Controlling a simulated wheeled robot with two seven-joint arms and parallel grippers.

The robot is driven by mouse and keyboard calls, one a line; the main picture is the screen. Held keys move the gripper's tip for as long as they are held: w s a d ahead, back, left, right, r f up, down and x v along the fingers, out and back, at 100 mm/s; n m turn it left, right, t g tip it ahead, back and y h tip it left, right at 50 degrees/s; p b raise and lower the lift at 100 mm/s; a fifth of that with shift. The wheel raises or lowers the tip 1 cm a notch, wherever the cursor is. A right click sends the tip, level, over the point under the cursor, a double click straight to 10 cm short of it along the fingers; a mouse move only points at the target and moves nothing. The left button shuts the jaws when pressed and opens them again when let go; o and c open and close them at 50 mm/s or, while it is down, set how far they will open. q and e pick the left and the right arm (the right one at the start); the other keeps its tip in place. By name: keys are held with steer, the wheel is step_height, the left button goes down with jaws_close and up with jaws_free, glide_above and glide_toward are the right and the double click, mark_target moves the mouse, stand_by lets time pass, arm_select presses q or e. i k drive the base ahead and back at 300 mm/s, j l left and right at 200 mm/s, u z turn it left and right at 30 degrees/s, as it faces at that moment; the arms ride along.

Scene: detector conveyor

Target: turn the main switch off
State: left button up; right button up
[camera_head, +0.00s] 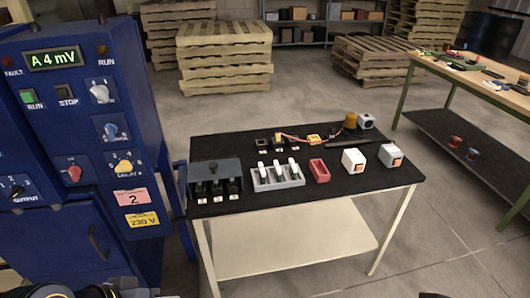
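The blue control cabinet (142,108) stands at the left. It carries a red rotary knob (74,173), a yellow knob (124,166), a white knob (99,93), a blue knob (110,131) and a black knob (13,191) labelled OUTPUT. No label reading "main" is legible, so I cannot tell for certain which one is the main switch. The green RUN button (28,96) and the display (53,58) reading A4 mV are lit. Dark parts of mine show at the bottom edge, but neither gripper can be made out.
A wooden workbench (480,82) stands at right, with pallets (224,41) behind. Floor between is clear.

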mark_target(75, 171)
steer(key=u, duration=0.4)
steer(key=j+u, duration=0.1)
steer(key=u, duration=0.25)
steer(key=i+u, duration=0.1)
steer(key=u, duration=0.65)
steer(key=i+j, duration=0.05)
